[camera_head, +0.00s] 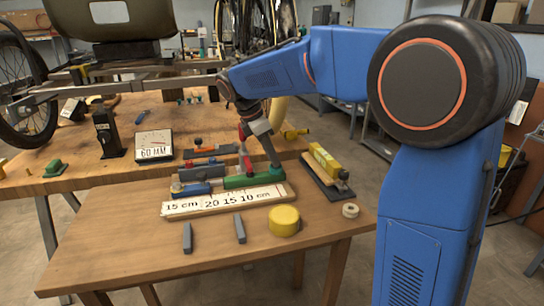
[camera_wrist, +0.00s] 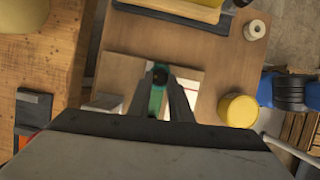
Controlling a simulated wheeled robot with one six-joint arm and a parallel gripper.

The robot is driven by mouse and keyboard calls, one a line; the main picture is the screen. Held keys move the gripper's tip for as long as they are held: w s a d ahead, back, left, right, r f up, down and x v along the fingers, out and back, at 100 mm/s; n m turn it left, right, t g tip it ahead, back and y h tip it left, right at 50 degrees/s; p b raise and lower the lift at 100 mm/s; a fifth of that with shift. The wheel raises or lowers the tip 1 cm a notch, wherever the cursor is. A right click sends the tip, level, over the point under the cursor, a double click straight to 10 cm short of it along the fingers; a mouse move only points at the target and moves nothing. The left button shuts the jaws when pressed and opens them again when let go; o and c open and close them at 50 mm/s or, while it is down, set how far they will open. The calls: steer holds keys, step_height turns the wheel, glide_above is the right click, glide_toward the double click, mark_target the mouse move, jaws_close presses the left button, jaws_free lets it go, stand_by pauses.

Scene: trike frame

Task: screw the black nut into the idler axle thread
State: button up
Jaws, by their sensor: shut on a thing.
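My gripper (camera_wrist: 160,80) reaches down over a green holder (camera_wrist: 156,101) on the small table. Its two dark fingers come together at a small dark round piece, which looks like the black nut (camera_wrist: 160,74), and are shut on it. The piece is at the holder's far end in the wrist view; I cannot tell whether it is lifted clear. In the head view the green holder (camera_head: 240,181) shows under the gripper, and the nut cannot be made out. The trike frame (camera_head: 120,80) is at upper left. The idler axle thread cannot be made out.
A ruler board (camera_head: 225,200) lies in front of the holder. A yellow round tin (camera_head: 285,221), a white roll (camera_head: 350,210) and two grey blocks (camera_head: 240,229) are nearby. A yellow-topped tool (camera_head: 325,160) stands right. The table's front left is clear.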

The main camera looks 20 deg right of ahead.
steer(key=shift+w+m+g, duration=0.1)
steer(key=shift+m+g, duration=0.3)
steer(key=shift+m, duration=0.4)
steer(key=shift+w+m, duration=0.1)
steer(key=shift+m, duration=0.4)
steer(key=shift+m+g, duration=0.3)
steer(key=shift+m, duration=0.1)
steer(key=shift+w+m+g, duration=0.1)
steer(key=shift+m+g, duration=0.2)
steer(key=shift+m, duration=0.6)
steer(key=shift+y, duration=0.3)
